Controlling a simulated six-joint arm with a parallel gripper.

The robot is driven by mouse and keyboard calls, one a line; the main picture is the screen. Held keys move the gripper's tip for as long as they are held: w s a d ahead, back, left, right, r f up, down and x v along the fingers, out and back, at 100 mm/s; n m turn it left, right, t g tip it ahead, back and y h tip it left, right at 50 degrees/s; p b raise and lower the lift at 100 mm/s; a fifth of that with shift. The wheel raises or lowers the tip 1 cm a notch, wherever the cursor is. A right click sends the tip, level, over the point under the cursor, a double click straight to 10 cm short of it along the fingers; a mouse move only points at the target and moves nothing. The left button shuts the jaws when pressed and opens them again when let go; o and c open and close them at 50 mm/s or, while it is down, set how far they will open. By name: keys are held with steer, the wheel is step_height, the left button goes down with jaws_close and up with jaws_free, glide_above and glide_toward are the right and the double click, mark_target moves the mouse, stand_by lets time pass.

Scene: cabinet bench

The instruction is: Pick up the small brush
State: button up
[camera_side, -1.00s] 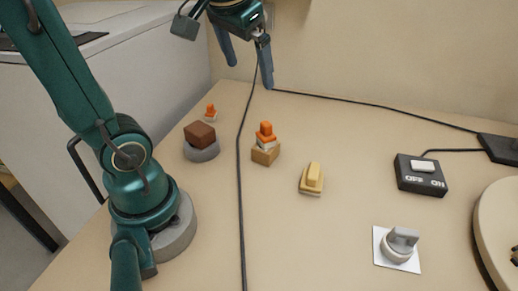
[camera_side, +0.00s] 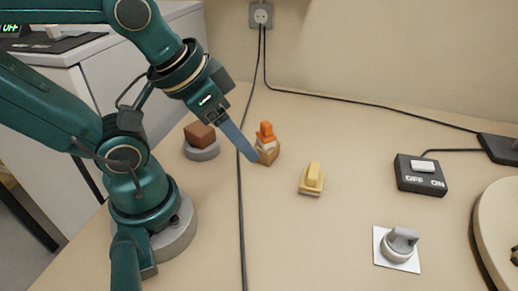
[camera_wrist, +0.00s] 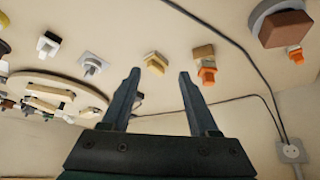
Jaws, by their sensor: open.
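An orange-topped piece with a pale lower part (camera_side: 266,136), brush-like, stands on a wooden block (camera_side: 268,157). A yellow piece with a raised grip (camera_side: 312,178) lies to its right on the bench. A smaller orange-topped piece (camera_wrist: 295,54) shows in the wrist view beside a brown block. I cannot tell for sure which is the small brush. My gripper (camera_side: 255,158) points down at the left of the wooden block; its finger overlaps the block's edge in the side view. In the wrist view my gripper (camera_wrist: 160,73) is open and empty, with the yellow piece appearing between its fingertips.
A brown block (camera_side: 200,135) sits on a grey disc (camera_side: 202,153) at left. A black cable (camera_side: 240,215) crosses the bench. A switch box (camera_side: 420,178), a knob on a white plate (camera_side: 398,246) and a round board (camera_side: 495,225) are at right.

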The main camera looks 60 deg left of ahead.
steer(key=w+a+f+n+g+y, duration=0.1)
steer(key=w+a+n+g+y, duration=0.2)
steer(key=w+a+n, duration=0.45)
steer(key=w+a+n+g+y, duration=0.3)
steer(key=a+n+g, duration=0.15)
steer(key=a, duration=0.55)
steer(key=a+f+n+g+y, duration=0.1)
steer(key=a+f+n+g, duration=0.1)
steer(key=a+f+n, duration=0.1)
steer(key=s+a+f+n+g+y, duration=0.1)
steer(key=a+f+n+g, duration=0.1)
steer(key=a+f+n, duration=0.2)
steer(key=s+a+f+n+g+y, duration=0.1)
steer(key=a+f+n+g, duration=0.1)
steer(key=a+f+n, duration=0.2)
steer(key=shift+a+f+n+g, duration=0.2)
steer(key=shift+a+n, duration=0.6)
steer(key=shift+a, duration=0.35)
steer(key=shift+a+f+n+g, duration=0.1)
steer(key=shift+a+n+g, duration=0.05)
steer(key=shift+a+n, duration=0.85)
steer(key=shift+s+a+f, duration=0.25)
steer(key=shift+s+a, duration=0.15)
steer(key=shift+a, duration=0.05)
steer(key=shift+x, duration=2.5)
jaws_close()
